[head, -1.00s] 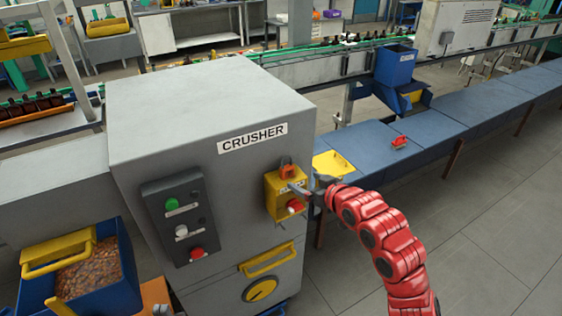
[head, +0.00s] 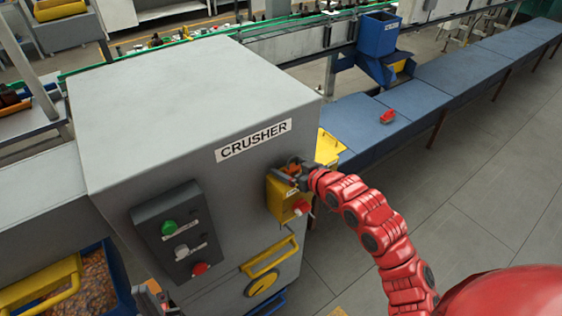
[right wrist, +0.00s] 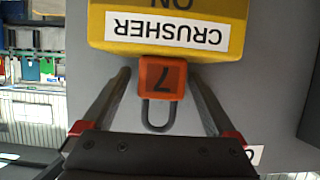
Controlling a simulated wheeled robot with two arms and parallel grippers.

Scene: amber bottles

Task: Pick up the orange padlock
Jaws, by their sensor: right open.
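The orange padlock (right wrist: 162,78), marked 7, sits against the yellow CRUSHER ON box (right wrist: 165,12); its dark shackle points down in the right wrist view, where the picture is upside down. In the head view the padlock (head: 292,166) is partly hidden behind my right gripper (head: 297,177), on top of the yellow box (head: 278,200) on the crusher's front. In the right wrist view my right gripper (right wrist: 162,75) is open, one finger on each side of the padlock, with gaps visible. My left gripper (head: 152,298) shows only partly at the bottom left; its jaws are unclear.
The grey crusher (head: 180,110) fills the middle-left, with a button panel (head: 180,238) and a yellow handle (head: 270,257). A blue bin of brown pieces (head: 118,275) stands at the lower left. A red object (head: 388,116) lies on the blue table (head: 440,80). The right floor is clear.

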